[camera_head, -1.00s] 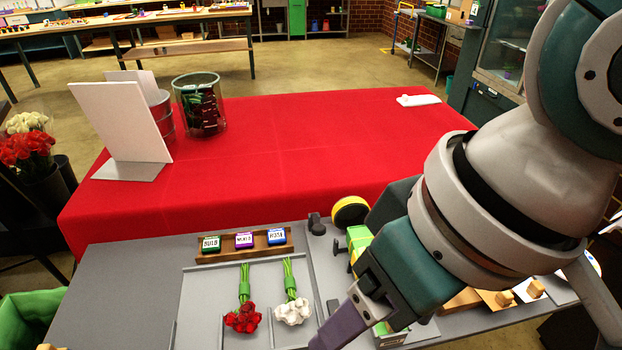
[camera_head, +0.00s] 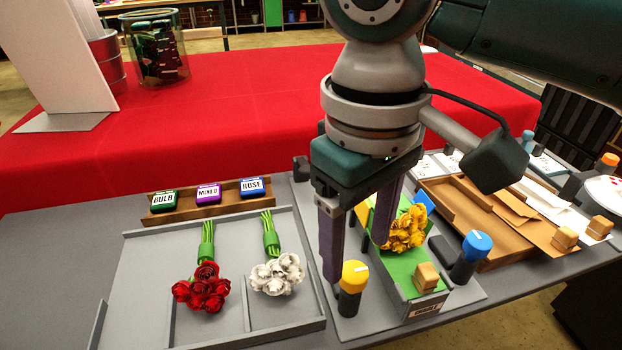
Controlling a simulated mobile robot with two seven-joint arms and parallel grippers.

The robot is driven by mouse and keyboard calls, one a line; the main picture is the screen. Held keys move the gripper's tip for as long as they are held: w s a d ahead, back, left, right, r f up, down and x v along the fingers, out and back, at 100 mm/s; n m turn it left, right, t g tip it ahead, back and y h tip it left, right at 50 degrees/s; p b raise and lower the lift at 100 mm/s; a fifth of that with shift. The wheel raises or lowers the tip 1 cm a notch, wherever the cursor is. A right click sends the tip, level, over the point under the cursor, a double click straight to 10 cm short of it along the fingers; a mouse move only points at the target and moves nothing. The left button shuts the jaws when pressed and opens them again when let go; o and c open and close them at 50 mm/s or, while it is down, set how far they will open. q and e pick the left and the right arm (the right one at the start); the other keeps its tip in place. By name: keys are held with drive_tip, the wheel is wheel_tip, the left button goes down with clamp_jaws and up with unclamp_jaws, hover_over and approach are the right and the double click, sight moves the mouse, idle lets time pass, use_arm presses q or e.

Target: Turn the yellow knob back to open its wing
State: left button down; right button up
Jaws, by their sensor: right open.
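The yellow knob (camera_head: 355,274) sits upright on a dark post at the front left of the wrapping fixture (camera_head: 432,306), with a pale mark on its top. My right gripper (camera_head: 357,262) is open, fingers pointing down. One finger is just left of the knob and the other is behind and to its right; I cannot tell whether either touches it. The green wrap (camera_head: 400,270) lies in the fixture with yellow flowers (camera_head: 404,232) on it. The yellow knob's wing is mostly hidden behind my fingers, so its position is unclear. My left gripper is not in view.
A blue knob (camera_head: 477,245) stands on the fixture's right side, near a wooden block (camera_head: 426,277). Red roses (camera_head: 203,288) and white flowers (camera_head: 278,274) lie in the grey tray (camera_head: 140,262) at left. A brown wooden tray (camera_head: 445,204) lies to the right.

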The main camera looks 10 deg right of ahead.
sight(355, 271)
drive_tip(key=shift+f, duration=2)
clamp_jaws()
